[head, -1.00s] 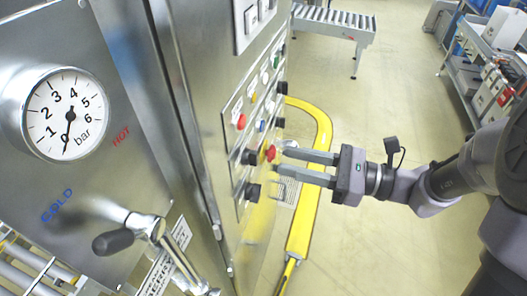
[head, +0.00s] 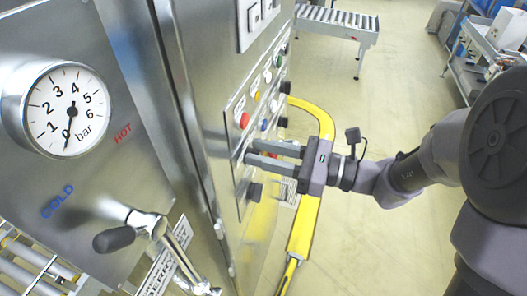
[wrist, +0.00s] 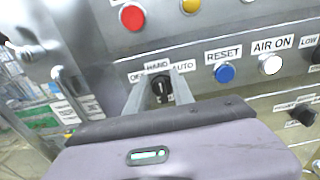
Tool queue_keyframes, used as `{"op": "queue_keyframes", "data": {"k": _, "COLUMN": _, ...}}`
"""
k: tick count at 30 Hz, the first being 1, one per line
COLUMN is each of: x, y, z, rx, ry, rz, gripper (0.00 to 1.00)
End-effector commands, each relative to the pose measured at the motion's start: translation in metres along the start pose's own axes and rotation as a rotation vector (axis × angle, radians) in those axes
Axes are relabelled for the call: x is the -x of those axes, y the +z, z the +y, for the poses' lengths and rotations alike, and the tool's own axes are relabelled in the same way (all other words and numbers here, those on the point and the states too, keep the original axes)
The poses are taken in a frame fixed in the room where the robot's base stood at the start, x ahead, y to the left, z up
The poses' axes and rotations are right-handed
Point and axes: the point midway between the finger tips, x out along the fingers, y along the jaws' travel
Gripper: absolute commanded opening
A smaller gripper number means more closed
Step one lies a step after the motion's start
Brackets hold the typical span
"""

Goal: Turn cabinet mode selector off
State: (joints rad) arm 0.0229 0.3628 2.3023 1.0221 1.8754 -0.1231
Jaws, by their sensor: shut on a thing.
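The cabinet mode selector (wrist: 159,86) is a small black knob with a pale pointer mark, on the metal control panel in the wrist view. Labels reading OFF, HAND and AUTO sit around it, with OFF partly covered. The mark looks roughly upright, toward HAND. My gripper (wrist: 159,92) has one finger on each side of the knob and is shut on it. In the head view my gripper (head: 249,153) reaches the panel from the right, and its fingers mostly hide the selector.
A red button (wrist: 132,17) and a yellow one (wrist: 191,5) lie above the selector. A blue RESET button (wrist: 224,72) and a white AIR ON button (wrist: 270,64) lie to its right. A pressure gauge (head: 68,111) and a lever handle (head: 115,241) are at the left.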

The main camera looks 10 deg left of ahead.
Motion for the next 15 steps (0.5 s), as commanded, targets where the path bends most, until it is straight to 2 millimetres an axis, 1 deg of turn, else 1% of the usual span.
{"op": "queue_keyframes", "data": {"k": 8, "x": 0.0001, "y": -0.0031, "z": 0.0012, "rx": 0.069, "ry": 0.0, "rz": 0.0, "gripper": 0.0}}
{"op": "queue_keyframes", "data": {"k": 15, "x": 0.0002, "y": -0.0062, "z": 0.0042, "rx": 0.246, "ry": 0.0, "rz": 0.0, "gripper": 0.0}}
